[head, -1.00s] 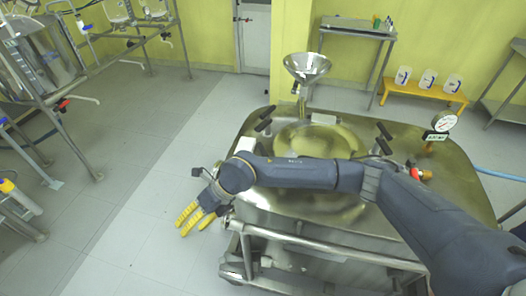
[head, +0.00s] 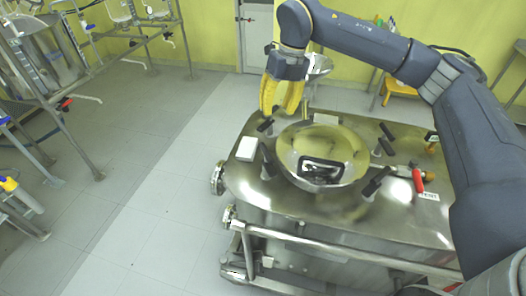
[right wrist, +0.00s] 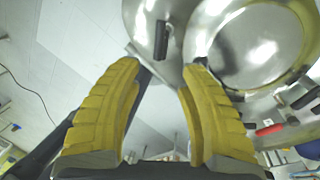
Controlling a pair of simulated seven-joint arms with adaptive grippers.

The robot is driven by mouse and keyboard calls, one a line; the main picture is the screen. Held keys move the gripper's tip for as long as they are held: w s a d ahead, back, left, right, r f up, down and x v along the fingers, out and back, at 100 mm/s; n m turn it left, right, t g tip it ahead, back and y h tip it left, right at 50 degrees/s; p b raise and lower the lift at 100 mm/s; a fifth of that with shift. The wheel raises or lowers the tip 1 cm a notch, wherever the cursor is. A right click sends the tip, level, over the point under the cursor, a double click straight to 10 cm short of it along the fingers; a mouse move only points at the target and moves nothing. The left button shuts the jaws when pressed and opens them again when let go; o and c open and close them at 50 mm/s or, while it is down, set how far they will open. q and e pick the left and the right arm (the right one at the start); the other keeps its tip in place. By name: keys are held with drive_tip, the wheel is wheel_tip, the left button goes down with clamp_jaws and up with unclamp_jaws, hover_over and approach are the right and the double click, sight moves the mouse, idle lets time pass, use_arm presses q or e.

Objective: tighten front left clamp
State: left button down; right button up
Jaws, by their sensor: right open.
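The steel reactor (head: 330,222) has a round domed lid (head: 345,148) with black-handled clamps around it. The front left clamp (head: 268,160) stands at the lid's left front edge, its handle upright and tilted. A back left clamp (head: 265,126) sits behind it. My right gripper (head: 277,110) points down with yellow fingers apart, above and near the back left clamp, away from the front left one. In the right wrist view the open fingers (right wrist: 160,68) hold nothing. A black handle (right wrist: 161,40) shows beyond their tips; I cannot tell which clamp it belongs to. My left gripper is not in view.
A steel funnel (head: 319,66) stands close behind the right gripper. More clamps (head: 376,182) and a red-handled valve (head: 418,180) are on the right.

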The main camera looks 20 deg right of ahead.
sight(266, 149)
drive_tip(key=a+f, duration=0.1)
drive_tip(key=f, duration=0.4)
drive_tip(key=a+f, duration=0.1)
drive_tip(key=f, duration=0.5)
drive_tip(key=a+f, duration=0.1)
drive_tip(key=f, duration=0.4)
drive_tip(key=shift+s+a+f, duration=0.1)
drive_tip(key=shift+s+f, duration=0.05)
drive_tip(key=shift+c, duration=0.3)
clamp_jaws()
